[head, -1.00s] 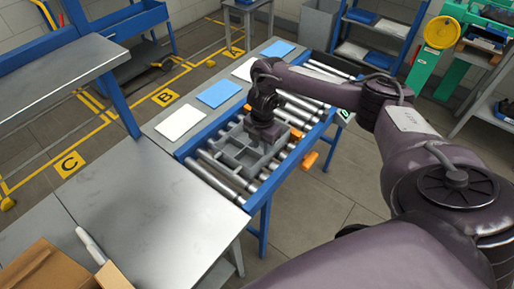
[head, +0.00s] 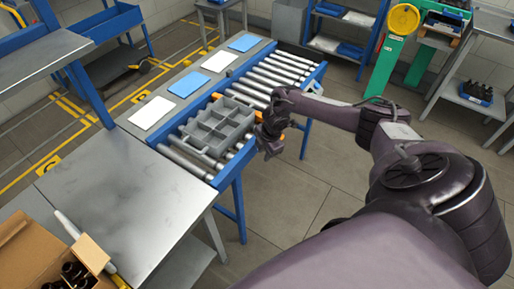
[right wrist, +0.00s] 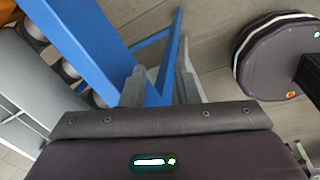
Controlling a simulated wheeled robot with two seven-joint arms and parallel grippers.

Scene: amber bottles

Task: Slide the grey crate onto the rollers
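The grey crate (head: 217,125), an open tray with several compartments, sits on the metal rollers (head: 273,82) of the blue-framed conveyor in the head view. It looks empty. My right gripper (head: 270,153) is just to the right of the crate, beside the conveyor's edge, and seems apart from it. In the right wrist view its two fingers (right wrist: 161,85) stand apart with nothing between them, against the blue frame and floor. Rollers (right wrist: 68,70) show at the left of that view. My left gripper is not in view.
A bare steel table (head: 125,195) adjoins the near end of the rollers. A cardboard box (head: 28,243) with dark bottles stands at lower left. White and blue sheets (head: 187,84) lie along the conveyor's left ledge.

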